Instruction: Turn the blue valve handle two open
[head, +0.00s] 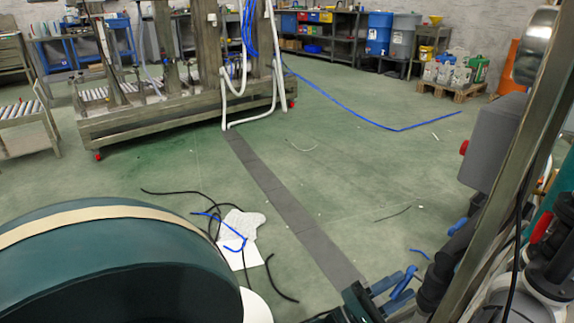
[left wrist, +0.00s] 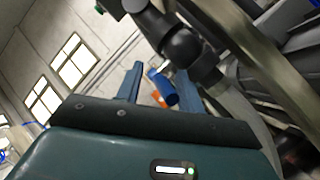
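In the left wrist view a short blue handle (left wrist: 162,88) sits on the dark pipe fitting (left wrist: 182,47). It lies between the two blue-grey fingers of my left gripper (left wrist: 159,70), nearer the right finger; I cannot tell whether they touch. The fingers are apart. In the head view my left gripper (head: 408,276) is at the bottom right, beside dark piping (head: 436,272). Small blue handles (head: 457,227) (head: 477,202) show farther up this piping. No number is readable, so I cannot tell which handle is two. My right gripper is not in view.
A slanted metal post (head: 500,200) and a grey box with a red knob (head: 492,143) stand at the right. Black and blue cable pieces and white paper (head: 238,232) lie on the green floor. The middle floor is mostly clear.

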